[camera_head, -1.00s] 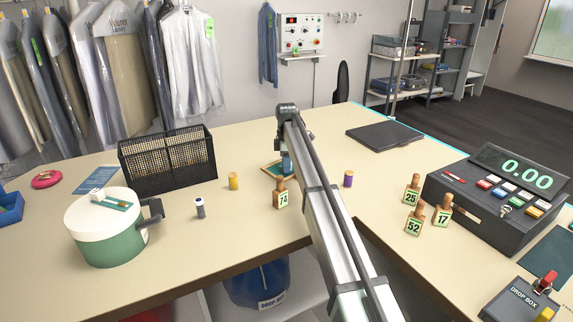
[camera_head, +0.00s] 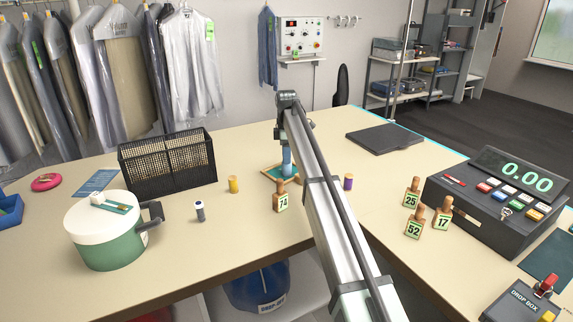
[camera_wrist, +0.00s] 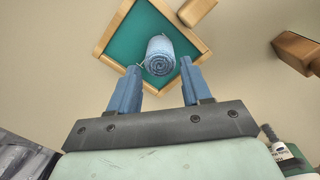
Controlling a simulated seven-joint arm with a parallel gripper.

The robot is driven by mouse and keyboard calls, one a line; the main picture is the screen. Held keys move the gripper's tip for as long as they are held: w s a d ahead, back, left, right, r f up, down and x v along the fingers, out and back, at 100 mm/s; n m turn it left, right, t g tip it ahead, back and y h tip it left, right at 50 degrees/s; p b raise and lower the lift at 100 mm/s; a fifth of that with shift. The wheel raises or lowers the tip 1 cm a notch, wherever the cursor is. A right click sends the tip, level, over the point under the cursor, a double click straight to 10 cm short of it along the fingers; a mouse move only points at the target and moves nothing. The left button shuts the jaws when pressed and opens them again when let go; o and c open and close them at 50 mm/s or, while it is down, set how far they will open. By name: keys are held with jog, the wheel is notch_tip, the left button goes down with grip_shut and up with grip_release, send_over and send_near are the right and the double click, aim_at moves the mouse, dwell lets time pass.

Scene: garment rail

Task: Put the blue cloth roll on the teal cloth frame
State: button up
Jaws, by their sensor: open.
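The teal cloth frame (camera_wrist: 125,42) has a wooden rim and a teal middle, and lies flat on the counter. The blue cloth roll (camera_wrist: 159,54) is within its rim in the wrist view, with its spiral end facing the camera, so it appears upright on the teal. My gripper (camera_wrist: 161,70) is open, with one blue finger on each side below the roll in the picture; no clear contact shows. In the head view the frame (camera_head: 270,171) is partly behind my arm and tag 74. A blue upright shape stands there, and I cannot tell roll from fingers.
Tag 74 (camera_head: 280,196) stands close in front of the frame. A purple roll (camera_head: 348,182) is to the right, a yellow roll (camera_head: 234,184) and a grey roll (camera_head: 200,211) to the left. A black mesh basket (camera_head: 168,162) stands behind left. The back right counter is clear around a dark pad (camera_head: 384,137).

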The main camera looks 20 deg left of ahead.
notch_tip(320, 180, up, 6)
jog(key=shift+r, duration=0.25)
dwell(0.5)
